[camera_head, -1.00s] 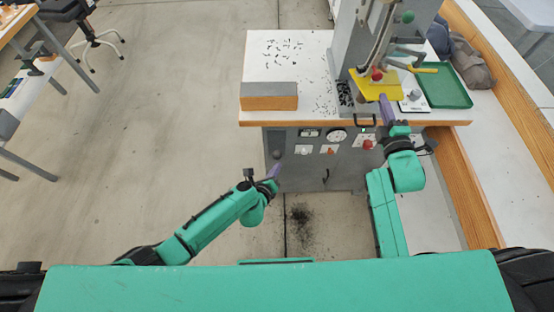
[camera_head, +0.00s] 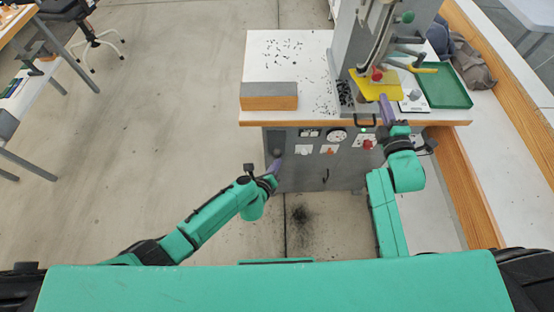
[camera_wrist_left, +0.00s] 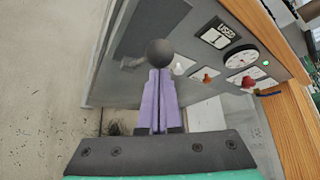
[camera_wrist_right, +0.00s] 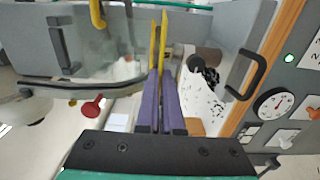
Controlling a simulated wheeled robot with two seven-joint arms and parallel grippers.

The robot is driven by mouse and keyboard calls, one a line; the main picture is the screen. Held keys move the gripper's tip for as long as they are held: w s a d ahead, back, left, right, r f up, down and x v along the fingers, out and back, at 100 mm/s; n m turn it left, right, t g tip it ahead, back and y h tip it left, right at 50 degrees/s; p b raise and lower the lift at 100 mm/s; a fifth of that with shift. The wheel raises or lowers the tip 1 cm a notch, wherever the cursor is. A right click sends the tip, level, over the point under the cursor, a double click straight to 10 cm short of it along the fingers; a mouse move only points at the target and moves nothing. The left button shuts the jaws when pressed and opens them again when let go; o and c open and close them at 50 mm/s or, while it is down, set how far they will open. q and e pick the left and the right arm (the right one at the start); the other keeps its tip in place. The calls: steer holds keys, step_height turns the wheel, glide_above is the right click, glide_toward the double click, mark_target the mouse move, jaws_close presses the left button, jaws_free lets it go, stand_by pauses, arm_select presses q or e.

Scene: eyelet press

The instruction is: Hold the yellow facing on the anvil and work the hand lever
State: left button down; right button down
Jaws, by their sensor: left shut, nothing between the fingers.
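The yellow facing (camera_head: 377,86) lies flat at the anvil under the press head; the anvil beneath it is hidden. My right gripper (camera_head: 384,101) is at its front edge, and in the right wrist view the purple fingers (camera_wrist_right: 160,90) close on the facing's thin yellow edge (camera_wrist_right: 162,40). My left gripper (camera_head: 275,166) is shut and empty, low in front of the cabinet. A dark ball knob (camera_wrist_left: 160,52) on a short grey stalk is just beyond its fingertips; I cannot tell whether they touch. The knob (camera_head: 277,154) also shows in the head view.
A green tray (camera_head: 446,88) and a small scale (camera_head: 413,104) sit right of the press. An orange-and-grey block (camera_head: 269,97) stands at the bench's left front.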

arm_select(q)
steer(key=s, duration=0.6)
stand_by(0.9)
steer(key=shift+a, duration=0.1)
stand_by(1.7)
steer(key=v, duration=1.2)
